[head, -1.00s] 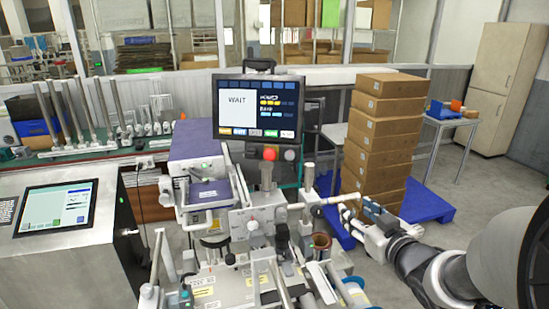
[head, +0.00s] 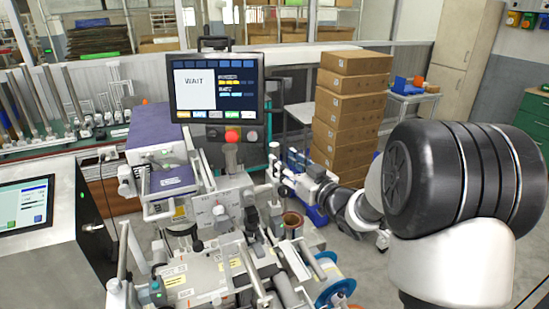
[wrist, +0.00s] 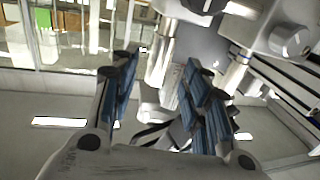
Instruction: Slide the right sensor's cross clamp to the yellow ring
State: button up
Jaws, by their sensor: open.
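My gripper (head: 284,171) is open in the head view, at the right of the machine, with its fingers pointing left at a short upright post (head: 273,160) with a pale top. In the wrist view my gripper (wrist: 160,66) has its blue-padded fingers spread, and a silver post (wrist: 160,58) shows between the tips; I cannot tell whether they touch it. A grey clamp block with a round knob (wrist: 292,40) is at the upper right of the wrist view, on another silver post. I cannot make out the yellow ring or tell surely which block is the right sensor's cross clamp.
A screen reading WAIT (head: 214,88) stands above the machine. A stack of brown boxes (head: 345,115) stands behind my gripper. A copper-coloured roll (head: 293,221) and a blue reel (head: 334,290) sit below it. A control cabinet (head: 50,245) is at the left.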

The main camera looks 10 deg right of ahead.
aim_at(278, 156)
jog(key=x, duration=0.5)
jog(key=shift+w+a+b, duration=0.1)
jog(key=shift+w+b, duration=0.25)
jog(key=shift+c, duration=0.4)
grip_shut()
